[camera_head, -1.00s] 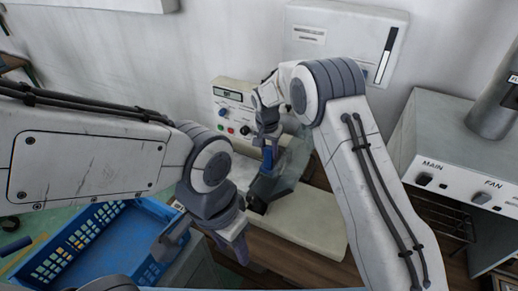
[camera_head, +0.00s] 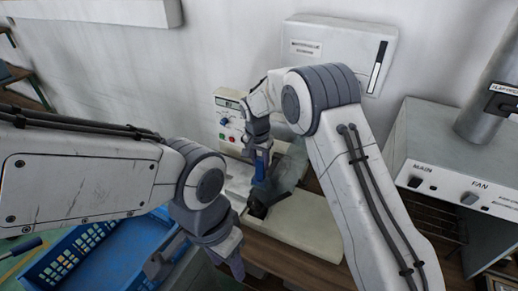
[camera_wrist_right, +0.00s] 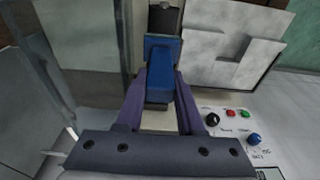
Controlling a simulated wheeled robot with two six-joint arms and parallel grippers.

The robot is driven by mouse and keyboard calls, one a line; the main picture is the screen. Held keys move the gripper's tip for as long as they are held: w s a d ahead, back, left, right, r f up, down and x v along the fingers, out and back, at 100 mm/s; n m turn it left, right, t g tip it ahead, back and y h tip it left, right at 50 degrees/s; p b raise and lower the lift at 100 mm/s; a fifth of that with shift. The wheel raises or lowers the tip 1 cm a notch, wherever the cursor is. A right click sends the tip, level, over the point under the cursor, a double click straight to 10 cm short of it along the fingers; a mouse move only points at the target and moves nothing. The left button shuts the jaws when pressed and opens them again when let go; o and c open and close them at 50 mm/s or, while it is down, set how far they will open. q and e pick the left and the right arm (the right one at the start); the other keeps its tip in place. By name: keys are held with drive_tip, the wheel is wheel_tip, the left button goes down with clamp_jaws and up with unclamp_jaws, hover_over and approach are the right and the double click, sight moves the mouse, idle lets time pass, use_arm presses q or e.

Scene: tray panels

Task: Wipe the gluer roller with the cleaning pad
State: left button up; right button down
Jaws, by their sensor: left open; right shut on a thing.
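My right gripper (camera_wrist_right: 160,95) is shut on a blue block-like piece, which looks like the cleaning pad (camera_wrist_right: 162,62). In the head view the blue piece (camera_head: 261,168) hangs below my right wrist, over the cream gluer base (camera_head: 305,222). A dark part at the base (camera_head: 257,206), perhaps the roller housing, lies just below it. The wrist view shows a dark grey part (camera_wrist_right: 165,20) just beyond the pad. I cannot tell whether pad and roller touch; the roller surface is not clear. My left gripper (camera_head: 236,265) is open and empty, low in front of the machine.
A clear guard (camera_head: 290,165) stands beside the pad and also shows in the wrist view (camera_wrist_right: 75,50). A control panel (camera_head: 229,122) with knobs stands behind. A blue crate (camera_head: 85,262) is at lower left. A grey MAIN/FAN unit (camera_head: 455,180) stands at right.

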drive_tip(key=shift+r+p, duration=1.3)
drive_tip(key=shift+r, duration=1.1)
